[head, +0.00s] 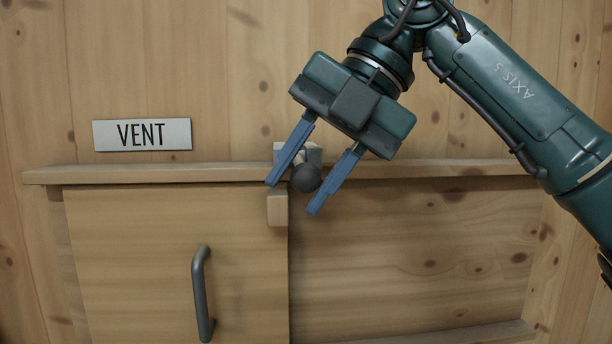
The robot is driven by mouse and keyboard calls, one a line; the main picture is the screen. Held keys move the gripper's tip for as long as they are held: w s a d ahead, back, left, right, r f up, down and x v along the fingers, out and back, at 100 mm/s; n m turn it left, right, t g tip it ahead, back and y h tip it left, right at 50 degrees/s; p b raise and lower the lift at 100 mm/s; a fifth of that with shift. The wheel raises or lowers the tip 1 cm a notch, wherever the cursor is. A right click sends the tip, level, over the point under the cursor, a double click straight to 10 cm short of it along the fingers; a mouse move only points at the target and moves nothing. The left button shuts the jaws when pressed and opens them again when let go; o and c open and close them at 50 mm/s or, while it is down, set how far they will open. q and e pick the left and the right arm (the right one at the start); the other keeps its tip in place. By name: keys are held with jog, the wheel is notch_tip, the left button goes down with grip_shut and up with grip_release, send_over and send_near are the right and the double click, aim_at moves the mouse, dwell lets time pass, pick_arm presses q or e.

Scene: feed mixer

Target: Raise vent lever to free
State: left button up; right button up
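The vent lever (306,179) shows as a dark round knob in front of a small light block (285,151) on the wooden ledge. My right gripper (294,198) comes down from the upper right, tilted. Its two blue fingers are apart, one on each side of the knob. I cannot tell whether either finger touches it. The gripper hides part of the lever's shaft. A white sign reading VENT (142,134) is on the wall at the left. My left gripper is not in view.
Below the ledge (150,174) is a wooden door (140,250) with a dark vertical handle (201,294). A small wooden block (277,209) sits at the door's upper right edge. A recessed wooden panel (420,250) lies to the right.

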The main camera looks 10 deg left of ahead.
jog(key=o, duration=0.3)
jog(key=v, duration=1.3)
jog(key=shift+w, duration=0.1)
dwell(0.4)
